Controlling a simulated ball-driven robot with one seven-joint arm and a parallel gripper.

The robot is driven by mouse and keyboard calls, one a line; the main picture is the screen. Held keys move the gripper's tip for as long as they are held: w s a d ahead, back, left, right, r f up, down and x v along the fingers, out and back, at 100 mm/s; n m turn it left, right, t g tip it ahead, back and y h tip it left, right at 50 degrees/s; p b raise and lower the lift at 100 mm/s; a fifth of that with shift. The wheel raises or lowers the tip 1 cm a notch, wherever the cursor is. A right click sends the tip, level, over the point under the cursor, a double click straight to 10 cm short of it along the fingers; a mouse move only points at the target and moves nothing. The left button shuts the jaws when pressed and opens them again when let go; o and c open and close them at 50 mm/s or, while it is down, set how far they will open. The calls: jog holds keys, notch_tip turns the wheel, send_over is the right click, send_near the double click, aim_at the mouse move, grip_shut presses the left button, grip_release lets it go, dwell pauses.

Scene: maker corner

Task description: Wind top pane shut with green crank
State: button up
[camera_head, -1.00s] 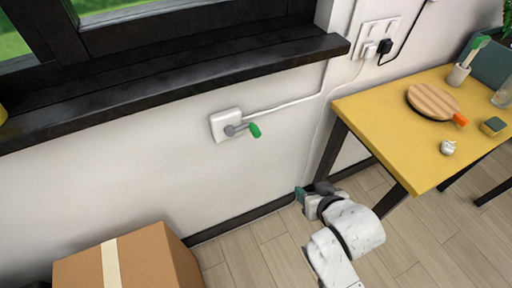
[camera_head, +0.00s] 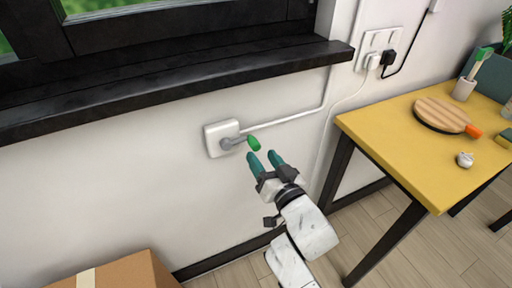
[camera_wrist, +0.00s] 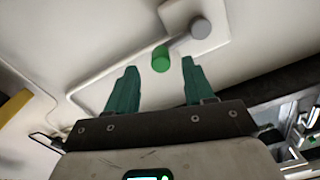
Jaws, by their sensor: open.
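The green crank handle (camera_head: 253,143) sits on a grey arm on a white wall box (camera_head: 217,139) below the window sill. The handle points right in the head view. In the wrist view the green knob (camera_wrist: 161,59) lies ahead of the finger tips, between their lines, with the grey hub (camera_wrist: 201,28) at upper right. My gripper (camera_head: 265,157) is open and empty, just below and right of the handle, its two teal fingers pointing up toward it. The fingers look apart from the handle. Only the lower part of the window (camera_head: 180,22) shows; the top pane is out of view.
A white conduit (camera_head: 290,117) runs from the box along the wall. The dark sill (camera_head: 170,92) juts out above the crank. A yellow table (camera_head: 400,128) stands at right, and a cardboard box (camera_head: 120,272) is at lower left.

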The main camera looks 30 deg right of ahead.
aim_at(257, 150)
jog(key=shift+w, duration=2.45)
jog(key=shift+c, duration=0.5)
jog(key=shift+d, duration=0.1)
grip_shut()
